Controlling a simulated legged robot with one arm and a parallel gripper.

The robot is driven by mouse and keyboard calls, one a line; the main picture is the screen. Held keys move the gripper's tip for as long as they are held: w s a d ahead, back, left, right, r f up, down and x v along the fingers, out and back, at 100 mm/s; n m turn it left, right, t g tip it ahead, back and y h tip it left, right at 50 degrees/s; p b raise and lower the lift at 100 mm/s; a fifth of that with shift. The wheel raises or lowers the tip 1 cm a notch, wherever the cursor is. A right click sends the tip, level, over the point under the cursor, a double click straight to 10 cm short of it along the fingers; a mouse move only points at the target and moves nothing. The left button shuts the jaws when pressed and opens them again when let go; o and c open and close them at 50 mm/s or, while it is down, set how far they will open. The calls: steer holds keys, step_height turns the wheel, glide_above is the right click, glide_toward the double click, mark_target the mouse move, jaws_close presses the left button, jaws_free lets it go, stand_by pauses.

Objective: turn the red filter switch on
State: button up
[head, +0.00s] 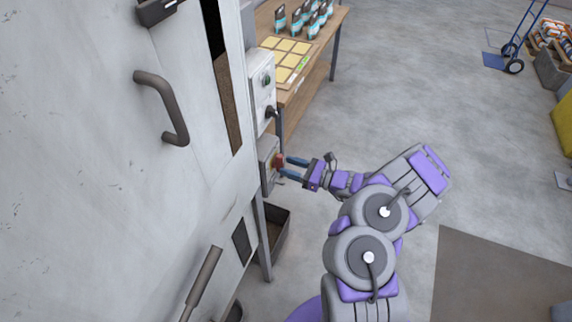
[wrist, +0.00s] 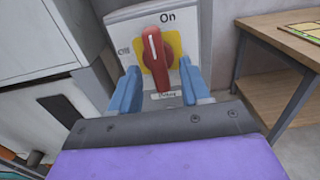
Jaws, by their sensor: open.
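The red filter switch (wrist: 160,62) is a rotary handle on a yellow plate (wrist: 175,52) in the wrist view. "On" is printed above it, and a small, hard-to-read label is at its left. The handle stands nearly upright, with its white mark at the upper end, close below "On" and slightly left. In the head view the red switch (head: 279,160) is on a grey box (head: 266,167) on the machine's side. My gripper (head: 284,167) is open in front of it. Its blue fingers (wrist: 158,72) are on either side of the handle; contact is unclear.
A white control panel (head: 262,92) with a green knob and a black handle is above the switch box. A wooden table (head: 308,68) with yellow cards and several bags stands behind. A dark bin (head: 278,228) is below. Open floor (head: 400,90) lies to the right.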

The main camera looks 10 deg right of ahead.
steer(key=p+v, duration=0.1)
steer(key=v, duration=1.4)
steer(key=shift+d+p, duration=0.2)
steer(key=shift+p, duration=0.15)
steer(key=s+a+r+n+g+b, duration=0.1)
steer(key=s+a+r+n+g, duration=0.3)
steer(key=a+r+n+g, duration=0.55)
steer(key=s+a+r+n+g+b, duration=0.1)
steer(key=s+a+r+n+g, duration=0.35)
steer(key=a+r+n, duration=0.6)
steer(key=s+a+n+g+h+b, duration=0.15)
steer(key=s+a+h, duration=0.25)
steer(key=s+h, duration=0.65)
steer(key=s+d+n+t+h+b, duration=0.1)
steer(key=s+d+n+t+h, duration=0.2)
steer(key=s+d, duration=0.6)
steer(key=s+n+h, duration=0.1)
steer(key=s, duration=0.2)
steer(key=shift+s+d+f, duration=0.2)
steer(key=shift+s+f, duration=0.1)
steer(key=shift+s, duration=0.1)
